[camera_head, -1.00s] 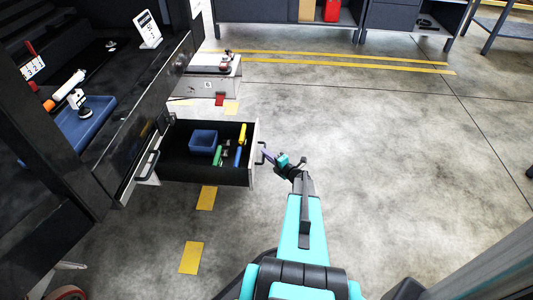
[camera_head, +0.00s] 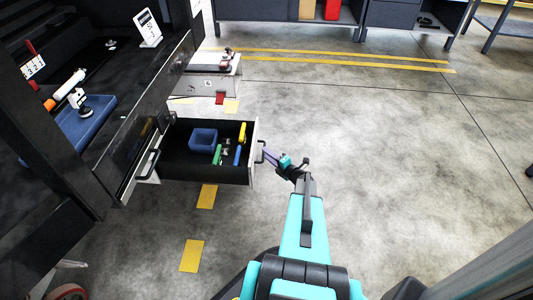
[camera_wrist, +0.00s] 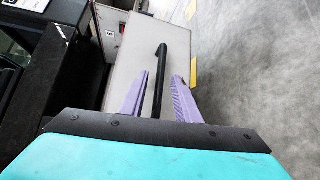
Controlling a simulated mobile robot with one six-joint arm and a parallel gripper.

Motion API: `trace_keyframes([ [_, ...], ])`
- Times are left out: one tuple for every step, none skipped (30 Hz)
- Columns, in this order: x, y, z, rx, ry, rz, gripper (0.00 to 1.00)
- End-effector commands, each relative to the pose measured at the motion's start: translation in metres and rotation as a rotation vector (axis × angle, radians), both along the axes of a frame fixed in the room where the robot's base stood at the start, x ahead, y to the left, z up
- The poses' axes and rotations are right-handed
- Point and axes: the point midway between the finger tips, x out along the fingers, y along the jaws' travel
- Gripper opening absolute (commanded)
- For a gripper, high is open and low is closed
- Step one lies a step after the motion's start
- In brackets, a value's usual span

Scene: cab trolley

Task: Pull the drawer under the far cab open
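The drawer (camera_head: 252,172) stands pulled out from the dark cab unit, its light front facing right. Its dark bar handle (camera_head: 262,152) also shows in the wrist view (camera_wrist: 160,75). My gripper (camera_head: 270,156) is at the handle on the outer side of the front. In the wrist view my two purple fingers (camera_wrist: 158,95) stand apart, one on each side of the handle, with a gap visible on both sides. Inside the drawer are a blue bin (camera_head: 203,140) and small green, yellow and blue items.
A second, shut front with a handle (camera_head: 149,165) is nearer on the left. A blue tray (camera_head: 90,120) sits on the unit above. A grey box (camera_head: 215,85) stands behind the drawer. The concrete floor to the right is clear.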

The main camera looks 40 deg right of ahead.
Motion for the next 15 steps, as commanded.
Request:
trace_keyframes([
  [-0.008, 0.001, 0.003, 0.001, 0.001, -0.002, 0.29],
  [-0.012, 0.002, 0.004, 0.001, 0.001, -0.002, 0.29],
  [-0.018, 0.002, 0.005, 0.002, 0.001, -0.002, 0.29],
  [-0.023, 0.003, 0.005, 0.002, 0.001, -0.002, 0.29],
  [-0.028, 0.003, 0.006, 0.002, -0.001, -0.003, 0.29],
  [-0.034, 0.003, 0.007, 0.001, 0.001, -0.003, 0.29],
  [-0.038, 0.004, 0.008, 0.001, 0.001, -0.003, 0.29],
  [-0.043, 0.004, 0.009, 0.001, 0.001, -0.003, 0.29],
  [-0.049, 0.004, 0.009, 0.001, 0.001, -0.003, 0.29],
  [-0.054, 0.005, 0.01, 0.001, 0.001, -0.003, 0.29],
  [-0.058, 0.006, 0.011, 0.001, 0.001, -0.003, 0.29],
  [-0.065, 0.006, 0.011, 0.0, 0.0, -0.004, 0.29],
  [-0.069, 0.006, 0.012, 0.0, -0.001, -0.004, 0.29],
  [-0.073, 0.007, 0.012, 0.001, 0.0, -0.003, 0.29],
  [-0.079, 0.007, 0.013, 0.001, 0.001, -0.003, 0.29],
])
